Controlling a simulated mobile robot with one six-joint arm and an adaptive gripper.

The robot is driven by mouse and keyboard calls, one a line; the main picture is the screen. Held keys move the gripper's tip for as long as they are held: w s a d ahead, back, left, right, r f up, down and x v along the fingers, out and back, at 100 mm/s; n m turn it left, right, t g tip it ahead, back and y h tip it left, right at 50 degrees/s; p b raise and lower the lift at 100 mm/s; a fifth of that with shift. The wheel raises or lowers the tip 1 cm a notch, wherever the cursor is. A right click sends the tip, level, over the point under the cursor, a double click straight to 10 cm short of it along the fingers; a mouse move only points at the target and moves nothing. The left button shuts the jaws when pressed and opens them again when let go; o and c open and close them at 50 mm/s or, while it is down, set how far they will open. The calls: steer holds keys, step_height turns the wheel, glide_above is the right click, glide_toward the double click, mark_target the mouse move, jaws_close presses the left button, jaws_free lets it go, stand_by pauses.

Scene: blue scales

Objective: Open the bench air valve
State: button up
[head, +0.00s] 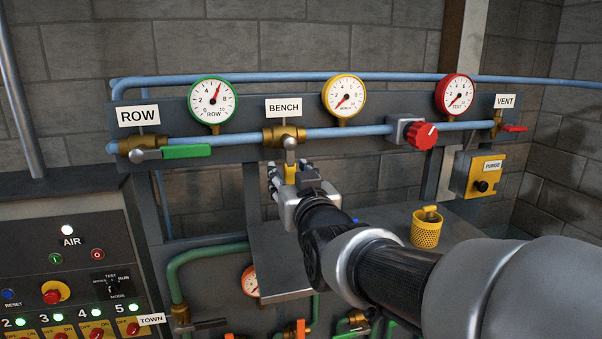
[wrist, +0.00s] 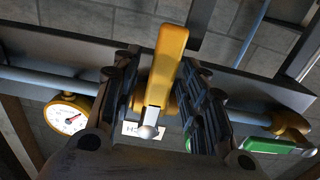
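The bench air valve (head: 284,136) is a brass body on the blue pipe under the BENCH label (head: 284,108). Its lever points down, across the pipe, with a yellow handle (head: 291,172) that also shows large in the wrist view (wrist: 165,62). My gripper (head: 284,178) is at the handle from below. In the wrist view its two dark fingers (wrist: 163,100) stand on either side of the handle, with narrow gaps showing, so it looks open around it. The yellow bench gauge (head: 344,96) has its needle near the low end.
The ROW valve's green handle (head: 186,152) lies along the pipe at left. A red knob (head: 422,136) and red vent handle (head: 513,128) sit at right. A grey shelf (head: 385,232) with a yellow mesh cup (head: 426,230) is below; a control panel (head: 70,262) stands lower left.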

jaws_close()
stand_by(0.6)
